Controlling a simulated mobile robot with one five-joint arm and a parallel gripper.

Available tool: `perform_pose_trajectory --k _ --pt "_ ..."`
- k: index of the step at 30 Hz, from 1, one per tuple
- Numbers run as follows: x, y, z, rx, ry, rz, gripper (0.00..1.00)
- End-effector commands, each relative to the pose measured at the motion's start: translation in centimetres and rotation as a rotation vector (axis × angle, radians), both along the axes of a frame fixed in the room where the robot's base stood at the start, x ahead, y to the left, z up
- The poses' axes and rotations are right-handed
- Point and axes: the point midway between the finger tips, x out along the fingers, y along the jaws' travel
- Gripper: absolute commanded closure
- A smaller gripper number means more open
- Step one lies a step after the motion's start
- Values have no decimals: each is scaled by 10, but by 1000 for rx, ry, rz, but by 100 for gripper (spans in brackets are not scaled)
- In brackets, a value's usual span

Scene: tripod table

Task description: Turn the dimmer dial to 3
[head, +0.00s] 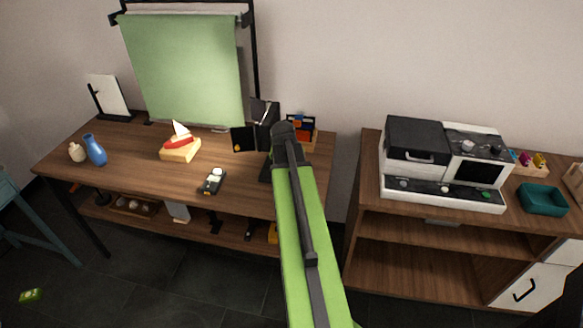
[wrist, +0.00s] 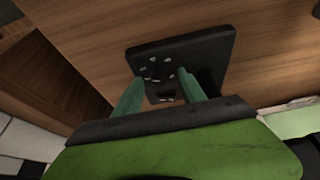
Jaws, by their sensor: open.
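In the wrist view, a black dimmer panel (wrist: 203,53) on a brown wooden surface carries a ring of small white marks. The dial (wrist: 158,72) within these marks is dark and hard to make out; its pointer and the numbers are too small to read. My gripper (wrist: 159,78) is open, with its two green fingers apart over the panel, one on each side of the marked area. I cannot tell whether the fingers touch the panel. In the head view, my green arm hides my gripper and most of the dark panel (head: 265,172) on the table's right side.
A coffee machine (head: 443,165) and a teal tray (head: 543,199) stand on the right cabinet.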

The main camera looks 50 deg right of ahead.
Motion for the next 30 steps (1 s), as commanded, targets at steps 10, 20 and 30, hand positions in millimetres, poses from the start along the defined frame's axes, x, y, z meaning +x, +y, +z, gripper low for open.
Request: perform_pose_trajectory --k 10,20,30 --pt "-12 20 65 0 0 1 52" --pt "-27 46 139 0 0 1 52" --pt "-33 56 159 0 0 0 52"
